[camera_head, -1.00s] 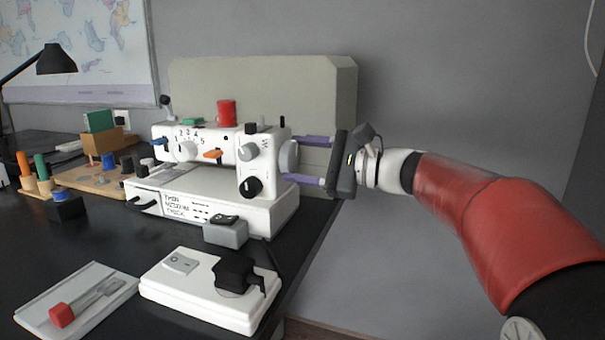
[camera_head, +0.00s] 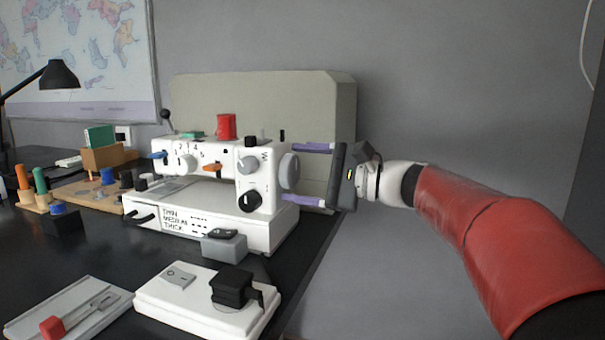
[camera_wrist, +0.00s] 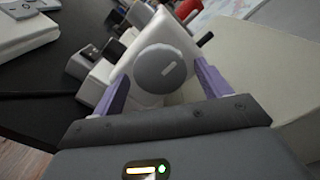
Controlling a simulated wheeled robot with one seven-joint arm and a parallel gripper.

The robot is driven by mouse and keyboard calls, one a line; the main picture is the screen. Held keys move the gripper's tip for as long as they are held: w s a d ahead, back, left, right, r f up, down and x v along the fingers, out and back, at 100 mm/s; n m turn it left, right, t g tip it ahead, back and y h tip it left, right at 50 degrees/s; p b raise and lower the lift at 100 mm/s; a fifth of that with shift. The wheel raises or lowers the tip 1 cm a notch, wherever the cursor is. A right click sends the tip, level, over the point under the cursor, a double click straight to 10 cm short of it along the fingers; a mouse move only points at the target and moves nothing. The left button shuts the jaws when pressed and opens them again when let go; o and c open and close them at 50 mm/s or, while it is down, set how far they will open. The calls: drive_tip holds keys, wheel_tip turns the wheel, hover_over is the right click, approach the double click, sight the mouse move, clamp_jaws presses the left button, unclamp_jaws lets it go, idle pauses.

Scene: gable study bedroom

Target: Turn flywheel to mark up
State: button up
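The flywheel (camera_head: 289,172) is a grey disc on the right end of the white sewing machine (camera_head: 214,217). In the wrist view the flywheel (camera_wrist: 165,69) faces me and carries a short white mark, which lies tilted and off-centre on its face. My gripper (camera_head: 289,172) is at the machine's right side with its two purple fingers spread, one above and one below the wheel's height. In the wrist view the open fingers (camera_wrist: 163,82) stand on either side of the wheel, with gaps showing. I cannot tell how far the tips reach along its rim.
A pale grey-green case (camera_head: 345,110) stands behind the machine, close to my fingers. A white board with a switch and black plug (camera_head: 190,312) lies in front, and a grey pedal-like block (camera_head: 224,247) sits beside the machine.

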drive_tip(key=v, duration=0.7)
drive_tip(key=shift+s+d, duration=0.15)
drive_tip(key=shift+d, duration=0.2)
